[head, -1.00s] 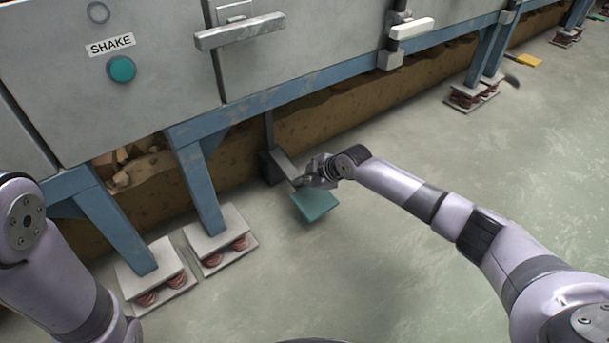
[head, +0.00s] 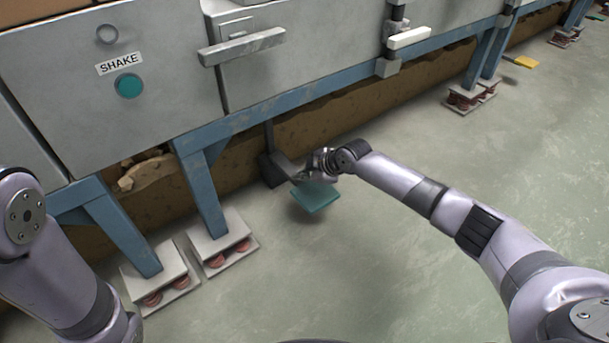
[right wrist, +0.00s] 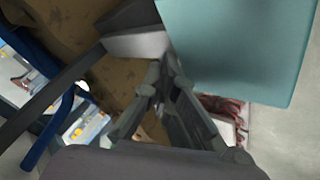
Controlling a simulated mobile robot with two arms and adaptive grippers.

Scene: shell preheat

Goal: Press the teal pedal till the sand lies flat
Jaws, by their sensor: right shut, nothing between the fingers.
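The teal pedal (head: 314,197) sticks out from under the machine on a grey lever, with its plate above the floor and a shadow below it. My right gripper (head: 310,174) is at the pedal's far edge, by the lever. In the right wrist view the pedal plate (right wrist: 240,45) fills the upper right, close beside my shut, empty fingers (right wrist: 163,68). I cannot tell whether they touch it. My left gripper is out of view; only my left arm shows. Brown material (head: 40,10) shows at the top left corner; I cannot tell whether it is the sand.
The grey machine (head: 60,80) has a teal button (head: 129,85) under a SHAKE label (head: 121,64) and a pale handle bar (head: 242,46). Blue legs (head: 205,185) stand on sprung feet (head: 222,245) left of the pedal. The floor (head: 400,260) is open at the right front.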

